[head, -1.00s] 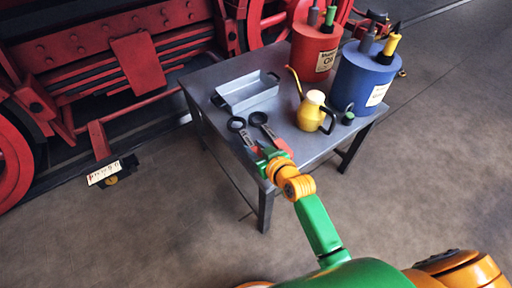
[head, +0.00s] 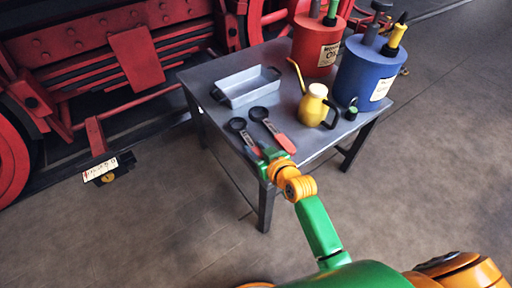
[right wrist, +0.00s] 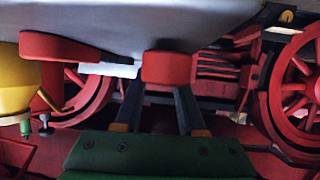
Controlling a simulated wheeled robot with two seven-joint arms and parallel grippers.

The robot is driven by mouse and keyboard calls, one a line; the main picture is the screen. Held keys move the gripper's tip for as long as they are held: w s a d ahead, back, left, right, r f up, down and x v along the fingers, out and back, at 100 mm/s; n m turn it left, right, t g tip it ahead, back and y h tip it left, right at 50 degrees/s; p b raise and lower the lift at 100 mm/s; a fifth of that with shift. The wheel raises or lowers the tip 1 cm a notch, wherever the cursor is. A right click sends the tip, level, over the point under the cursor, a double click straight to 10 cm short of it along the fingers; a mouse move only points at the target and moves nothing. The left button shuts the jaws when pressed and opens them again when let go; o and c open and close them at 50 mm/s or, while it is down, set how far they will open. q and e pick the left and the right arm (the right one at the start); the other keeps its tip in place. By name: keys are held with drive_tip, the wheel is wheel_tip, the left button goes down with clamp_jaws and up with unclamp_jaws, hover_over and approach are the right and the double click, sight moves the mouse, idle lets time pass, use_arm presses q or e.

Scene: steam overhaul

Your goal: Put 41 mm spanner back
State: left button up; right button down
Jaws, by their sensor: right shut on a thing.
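My right gripper (head: 265,158) is at the near edge of the grey table (head: 215,72). It is shut on the red handle end of a spanner (head: 240,129), the left of two dark-headed spanners in the head view. That red end (right wrist: 170,67) shows between the fingers in the right wrist view. The second spanner (head: 262,117) lies beside it on the table, apart from the gripper. Its red handle also shows in the right wrist view (right wrist: 62,47). I cannot read the sizes. Whether the held spanner touches the tabletop is unclear. My left gripper is not in view.
A grey tray (head: 249,96) stands behind the spanners. A yellow oil can (head: 312,107) stands to their right. A red drum (head: 316,52) and a blue drum (head: 362,75) stand at the back right. Red locomotive parts (head: 90,45) are behind the table.

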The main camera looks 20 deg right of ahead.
drive_tip(key=shift+f, duration=0.2)
drive_tip(key=shift+c, duration=2.1)
unclamp_jaws()
drive_tip(key=shift+f, duration=0.1)
